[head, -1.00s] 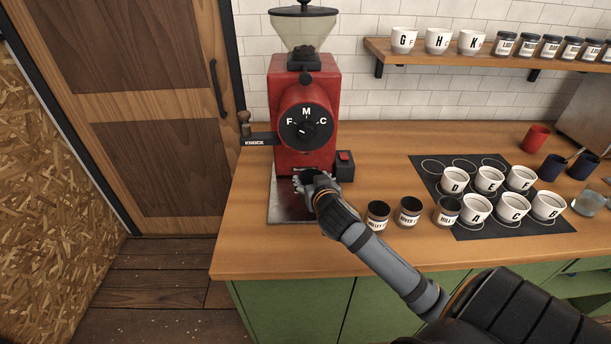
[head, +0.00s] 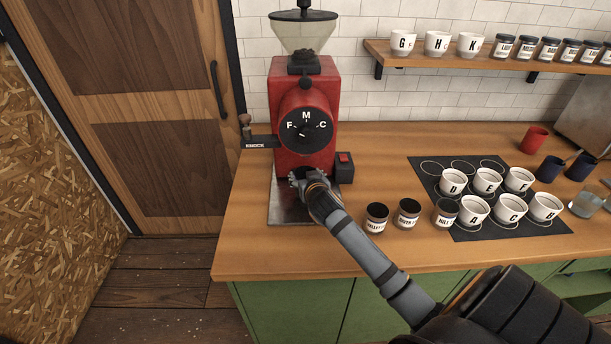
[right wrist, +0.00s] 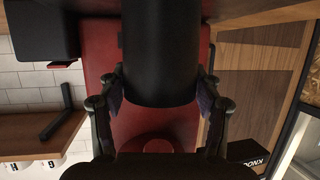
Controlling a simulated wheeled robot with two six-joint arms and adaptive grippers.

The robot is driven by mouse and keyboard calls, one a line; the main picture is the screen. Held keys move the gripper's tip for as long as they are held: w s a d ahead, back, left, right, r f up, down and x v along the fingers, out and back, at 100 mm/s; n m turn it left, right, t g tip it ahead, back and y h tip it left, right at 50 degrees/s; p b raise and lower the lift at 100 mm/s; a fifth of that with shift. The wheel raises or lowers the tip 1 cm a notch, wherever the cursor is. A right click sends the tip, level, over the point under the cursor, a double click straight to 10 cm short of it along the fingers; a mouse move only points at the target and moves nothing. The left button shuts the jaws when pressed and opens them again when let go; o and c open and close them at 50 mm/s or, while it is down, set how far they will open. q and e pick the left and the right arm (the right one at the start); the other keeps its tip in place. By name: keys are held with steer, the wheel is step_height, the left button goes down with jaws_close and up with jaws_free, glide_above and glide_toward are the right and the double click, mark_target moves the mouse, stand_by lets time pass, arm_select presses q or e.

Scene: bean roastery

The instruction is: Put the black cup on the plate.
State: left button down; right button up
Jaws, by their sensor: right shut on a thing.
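The black cup (right wrist: 161,55) is a dark cylinder between the two fingers of my right gripper (right wrist: 160,90) in the right wrist view. The fingers press on it from both sides. In the head view my right gripper (head: 304,178) is at the foot of the red grinder, over the back part of the metal plate (head: 284,210); the cup is mostly hidden there by the hand. I cannot tell whether the cup touches the plate. My left gripper is not in view.
The red grinder (head: 290,100) stands right behind the hand, with a small black switch box (head: 344,170) to its right. Several dark-lidded jars (head: 376,218) and white lettered cups (head: 473,210) on a dark mat (head: 430,182) stand further right. The counter's front left is clear.

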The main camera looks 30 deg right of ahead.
steer(key=o, duration=1.4)
steer(key=shift+c, duration=0.2)
steer(key=shift+r, duration=0.15)
steer(key=v, duration=1.2)
